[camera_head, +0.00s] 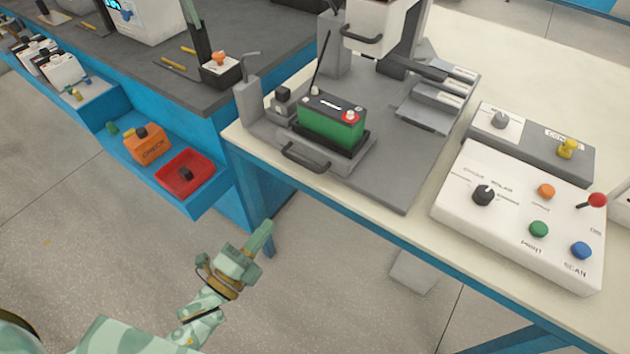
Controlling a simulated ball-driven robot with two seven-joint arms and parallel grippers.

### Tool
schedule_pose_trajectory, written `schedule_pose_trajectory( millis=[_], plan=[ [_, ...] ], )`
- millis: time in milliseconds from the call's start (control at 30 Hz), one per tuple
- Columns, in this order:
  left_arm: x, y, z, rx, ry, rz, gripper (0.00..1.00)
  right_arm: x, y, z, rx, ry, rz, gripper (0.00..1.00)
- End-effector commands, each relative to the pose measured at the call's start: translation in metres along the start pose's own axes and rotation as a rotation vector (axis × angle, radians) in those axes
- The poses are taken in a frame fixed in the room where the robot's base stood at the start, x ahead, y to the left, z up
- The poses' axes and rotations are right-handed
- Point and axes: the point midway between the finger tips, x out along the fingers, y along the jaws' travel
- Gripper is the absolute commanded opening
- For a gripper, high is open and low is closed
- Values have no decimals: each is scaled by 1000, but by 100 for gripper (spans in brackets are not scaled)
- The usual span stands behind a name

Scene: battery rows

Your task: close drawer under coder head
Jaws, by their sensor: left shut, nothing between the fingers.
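The coder head seems to be the white block (378,24) with a dark handle at the top of the machine on the cream table. In front of and below it, a grey drawer-like tray (357,163) with a dark handle (305,158) sits out towards the table's near edge. A green and black battery (332,122) stands upright on it. My left gripper (262,232) is shut and empty, below and left of the handle, apart from it, over the floor in front of the table. My right gripper is not in view.
A white control panel (467,220) lies on the table's right. The table's blue leg (251,178) is near my left gripper.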

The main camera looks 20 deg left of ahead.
Motion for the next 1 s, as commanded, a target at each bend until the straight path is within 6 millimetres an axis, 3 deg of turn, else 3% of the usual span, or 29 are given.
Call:
schedule_pose_trajectory(
  millis=[167,700,1000],
  plan=[
    [16,0,0,24,0,-3,0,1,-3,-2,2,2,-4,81],
    [120,2,0,20,-2,2,0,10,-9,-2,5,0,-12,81],
    [139,2,0,19,-2,3,0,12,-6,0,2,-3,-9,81]
  ],
)
